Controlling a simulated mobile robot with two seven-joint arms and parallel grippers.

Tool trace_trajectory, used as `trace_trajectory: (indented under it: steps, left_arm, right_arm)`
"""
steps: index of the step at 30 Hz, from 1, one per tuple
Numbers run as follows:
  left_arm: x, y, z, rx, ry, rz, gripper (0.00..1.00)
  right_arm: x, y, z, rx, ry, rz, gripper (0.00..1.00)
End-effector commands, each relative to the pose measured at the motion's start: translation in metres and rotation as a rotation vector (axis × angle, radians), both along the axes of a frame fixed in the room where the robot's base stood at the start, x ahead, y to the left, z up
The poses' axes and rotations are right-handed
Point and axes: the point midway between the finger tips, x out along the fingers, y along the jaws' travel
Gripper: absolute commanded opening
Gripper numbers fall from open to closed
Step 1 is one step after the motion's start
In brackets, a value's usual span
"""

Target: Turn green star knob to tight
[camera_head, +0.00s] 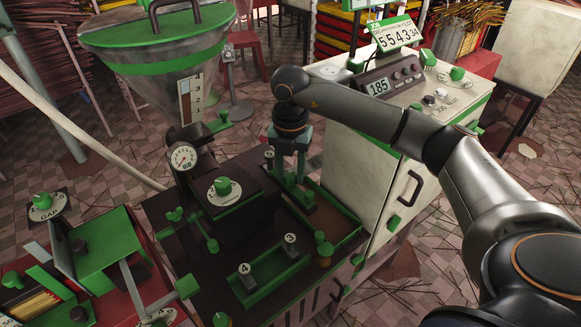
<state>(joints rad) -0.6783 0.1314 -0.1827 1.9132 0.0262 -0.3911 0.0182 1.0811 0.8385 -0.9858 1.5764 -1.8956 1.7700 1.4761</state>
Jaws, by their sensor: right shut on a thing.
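My right gripper (290,178) reaches down from the end of my dark arm onto the dark machine bench (160,205), at its back right. Its jaws are shut on a small green part there, which I take to be the green star knob; the fingers hide most of it, and its turn position cannot be read. A green piece (306,199) shows just below and to the right of the fingers. My left gripper is not in view.
Left of the gripper are a round dial with a green knob (223,186), a pressure gauge (183,156) and a hopper (155,60). A white cabinet (365,165) stands close on the right.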

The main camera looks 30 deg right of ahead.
Motion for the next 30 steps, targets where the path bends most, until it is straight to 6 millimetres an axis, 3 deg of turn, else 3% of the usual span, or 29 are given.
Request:
trace_trajectory:
  steps: [15, 30]
  left_arm:
    - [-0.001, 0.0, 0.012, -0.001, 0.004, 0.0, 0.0]
    - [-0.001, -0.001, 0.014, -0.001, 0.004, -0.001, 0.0]
  right_arm:
    - [0.001, 0.0, 0.002, 0.0, -0.003, -0.327, 0.0]
    - [0.001, 0.0, 0.001, 0.0, -0.005, -0.384, 0.0]
